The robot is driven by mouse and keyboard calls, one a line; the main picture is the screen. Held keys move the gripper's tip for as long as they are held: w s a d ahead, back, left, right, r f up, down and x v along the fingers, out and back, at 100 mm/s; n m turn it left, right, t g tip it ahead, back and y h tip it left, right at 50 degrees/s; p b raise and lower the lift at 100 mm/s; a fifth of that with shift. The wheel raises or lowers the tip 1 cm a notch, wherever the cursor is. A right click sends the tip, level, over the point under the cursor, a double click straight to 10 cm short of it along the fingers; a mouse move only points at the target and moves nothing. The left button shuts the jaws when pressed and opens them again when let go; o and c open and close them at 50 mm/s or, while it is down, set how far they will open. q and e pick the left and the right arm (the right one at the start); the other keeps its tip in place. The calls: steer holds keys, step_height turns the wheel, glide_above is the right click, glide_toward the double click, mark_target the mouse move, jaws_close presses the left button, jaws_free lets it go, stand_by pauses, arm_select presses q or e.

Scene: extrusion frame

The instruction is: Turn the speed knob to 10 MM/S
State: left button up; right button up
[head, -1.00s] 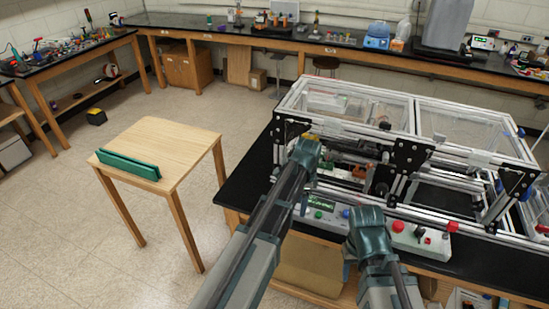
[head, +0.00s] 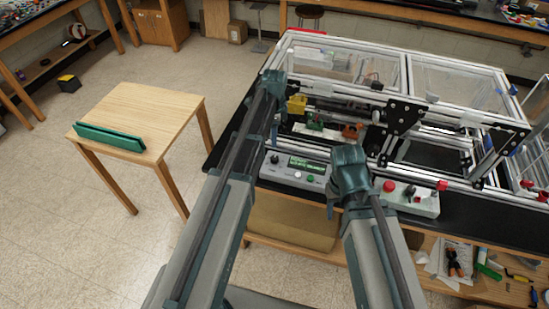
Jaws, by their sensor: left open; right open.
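A grey control box (head: 292,178) sits on the front of the black bench. It has a small green display (head: 307,164), a black knob (head: 275,159) at its left end and white and green buttons. Its labels are too small to read, so I cannot tell the knob's setting. My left gripper (head: 272,82) is open, up and left of this box, in front of the frame's left end. My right gripper (head: 348,160) is open at the box's right end and hides part of it. Neither gripper visibly touches the knob.
A second box (head: 425,205) with a red button and small knobs lies to the right. The aluminium extrusion frame (head: 460,118) stands behind both boxes. A wooden table (head: 165,105) with a green object (head: 110,136) stands left, with open floor around it.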

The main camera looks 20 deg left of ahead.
mark_target(275, 157)
arm_select(q)
step_height(275, 157, down, 12)
steer(key=b, duration=1)
steer(key=shift+r, duration=0.25)
steer(key=shift+r, duration=0.1)
jaws_close()
